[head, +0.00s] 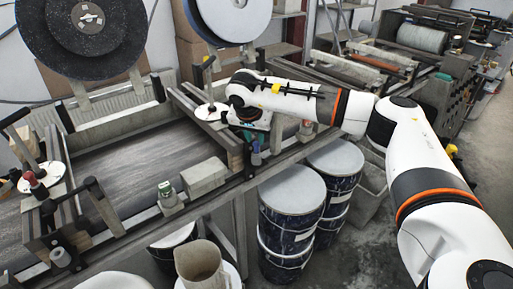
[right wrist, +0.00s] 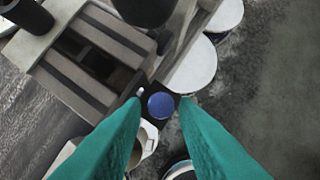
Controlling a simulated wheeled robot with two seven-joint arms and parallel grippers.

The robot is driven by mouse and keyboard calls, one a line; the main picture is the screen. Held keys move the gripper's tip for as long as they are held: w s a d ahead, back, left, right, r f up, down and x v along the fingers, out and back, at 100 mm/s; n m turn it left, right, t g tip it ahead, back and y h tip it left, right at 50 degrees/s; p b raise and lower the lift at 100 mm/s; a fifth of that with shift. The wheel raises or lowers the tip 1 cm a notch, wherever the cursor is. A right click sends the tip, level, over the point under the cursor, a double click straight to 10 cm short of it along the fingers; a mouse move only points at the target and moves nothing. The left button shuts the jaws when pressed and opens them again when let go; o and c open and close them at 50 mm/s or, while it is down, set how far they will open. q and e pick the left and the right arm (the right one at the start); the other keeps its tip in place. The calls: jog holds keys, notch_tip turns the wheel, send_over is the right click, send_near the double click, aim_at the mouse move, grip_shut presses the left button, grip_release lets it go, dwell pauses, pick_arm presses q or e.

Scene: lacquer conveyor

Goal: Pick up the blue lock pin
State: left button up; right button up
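The blue lock pin shows in the right wrist view as a round blue top (right wrist: 161,105) on a dark bracket at the end of the slatted block. In the head view it seems to be the small bluish upright piece (head: 255,152) at the conveyor's near right corner. My right gripper (right wrist: 160,99) is open, its two teal fingers pointing towards the blue top, one on each side of it in the picture. I cannot tell its distance or any contact. In the head view this gripper (head: 249,124) is above and behind the pin, mostly hidden by my wrist. My left gripper is not in view.
A red-topped piece (head: 36,186) stands at the conveyor's left end. Drums (head: 291,188) and a jug (head: 200,265) stand below. Large reels (head: 86,22) rise behind the dark belt (head: 130,168).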

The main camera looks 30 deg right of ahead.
aim_at(256, 143)
jog(key=p+x, duration=0.1)
jog(key=x, duration=0.2)
jog(key=shift+f, duration=0.4)
jog(key=shift+d+f, duration=0.15)
jog(key=shift+f, duration=0.3)
grip_shut()
jog(key=shift+r, duration=0.2)
